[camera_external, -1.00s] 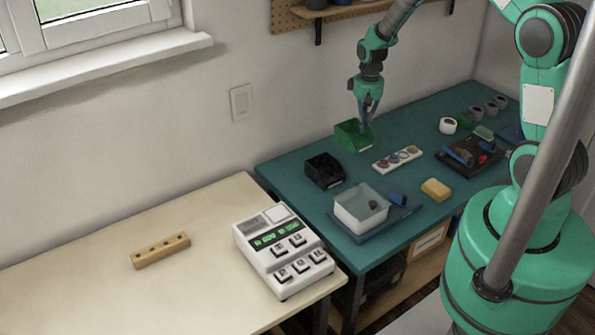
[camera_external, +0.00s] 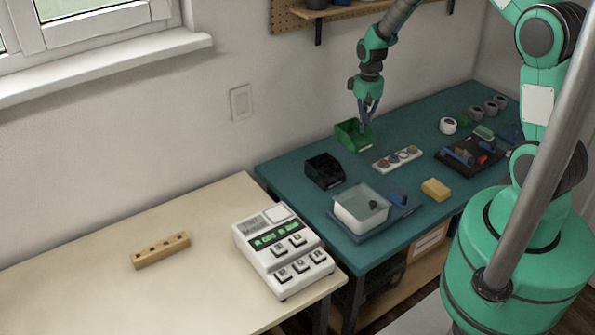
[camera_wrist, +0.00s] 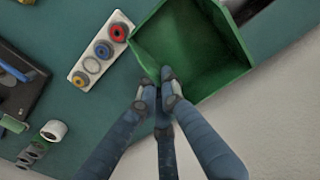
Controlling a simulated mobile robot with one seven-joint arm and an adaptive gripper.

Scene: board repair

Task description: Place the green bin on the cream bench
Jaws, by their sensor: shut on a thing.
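The green bin (camera_external: 354,134) is at the back of the teal bench, beside the wall. It also shows in the wrist view (camera_wrist: 190,45), where its inside looks empty. My gripper (camera_external: 367,122) is at the bin's rim, and in the wrist view its fingers (camera_wrist: 162,88) are closed on the near wall of the bin. I cannot tell whether the bin's base touches the bench. The cream bench (camera_external: 85,255) stands at the left, apart from my gripper.
A wooden block with holes (camera_external: 160,250) and a white device with buttons (camera_external: 283,250) are on the cream bench; its left part is clear. On the teal bench (camera_external: 300,155) are a black bin (camera_external: 324,170), a white tub (camera_external: 361,208), and a strip of round parts (camera_external: 398,158).

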